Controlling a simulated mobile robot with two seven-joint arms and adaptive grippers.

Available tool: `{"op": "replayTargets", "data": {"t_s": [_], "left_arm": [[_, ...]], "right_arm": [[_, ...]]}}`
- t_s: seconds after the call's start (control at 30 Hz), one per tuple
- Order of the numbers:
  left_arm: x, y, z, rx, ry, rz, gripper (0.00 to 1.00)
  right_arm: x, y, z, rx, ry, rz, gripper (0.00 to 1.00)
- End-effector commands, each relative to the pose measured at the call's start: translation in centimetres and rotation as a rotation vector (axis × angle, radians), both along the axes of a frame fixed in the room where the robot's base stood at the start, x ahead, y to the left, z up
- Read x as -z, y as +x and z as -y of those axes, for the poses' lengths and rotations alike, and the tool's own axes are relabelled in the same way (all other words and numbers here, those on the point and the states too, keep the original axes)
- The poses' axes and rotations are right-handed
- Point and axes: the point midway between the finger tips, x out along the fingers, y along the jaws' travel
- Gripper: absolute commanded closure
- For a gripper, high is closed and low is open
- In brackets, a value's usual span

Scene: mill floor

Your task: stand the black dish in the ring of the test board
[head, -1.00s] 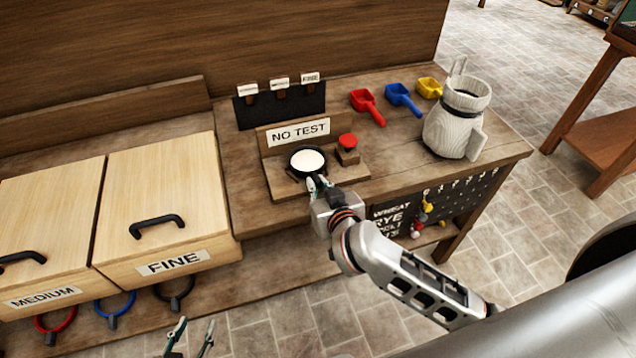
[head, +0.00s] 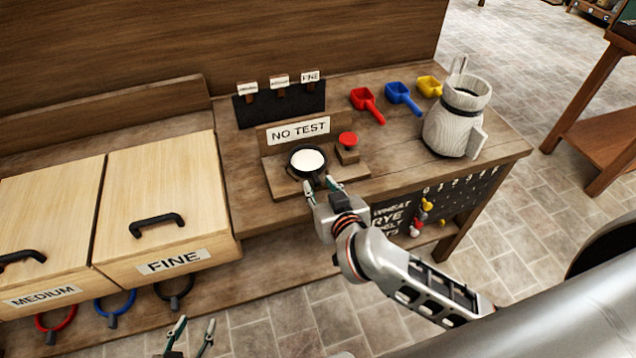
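The black dish (head: 308,159), with a white filling, sits upright and level on the test board (head: 277,186), in front of the "NO TEST" sign. The ring is hidden beneath or around the dish, so I cannot tell exactly how the dish sits in it. My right gripper (head: 322,184) is at the dish's near side. Its two fingers are spread with nothing between them, just short of the dish. My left gripper (head: 192,332) is open and empty at the bottom edge, low in front of the bench.
A red button (head: 348,140) stands right of the dish on the board. Behind are a label rack (head: 281,106), red (head: 367,104), blue (head: 403,97) and yellow (head: 429,86) scoops, and a pale jug (head: 457,122). Wooden bins (head: 160,200) stand at left.

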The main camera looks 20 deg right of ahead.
Motion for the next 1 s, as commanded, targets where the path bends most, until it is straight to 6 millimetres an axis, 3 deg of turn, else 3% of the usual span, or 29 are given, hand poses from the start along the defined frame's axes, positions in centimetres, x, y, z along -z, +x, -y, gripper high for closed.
{"op": "replayTargets", "data": {"t_s": [0.3, 0.5, 0.87, 1.0], "left_arm": [[0.0, 0.0, 0.1, 0.0, -0.001, 0.001, 0.6], [0.0, 0.1, 0.1, 0.0, -0.001, 0.001, 0.6], [0.0, 0.1, 0.1, -0.001, -0.002, 0.001, 0.6], [0.0, 0.1, 0.1, -0.001, -0.002, 0.001, 0.6]], "right_arm": [[-2.4, -6.1, 0.1, -0.002, 0.002, -0.001, 0.7], [-3.4, -8.3, 0.2, -0.002, 0.001, 0.0, 0.7], [-3.8, -8.9, 0.2, 0.002, 0.003, 0.005, 0.7], [-5.2, -8.0, 1.1, 0.045, 0.029, 0.087, 0.7]]}}
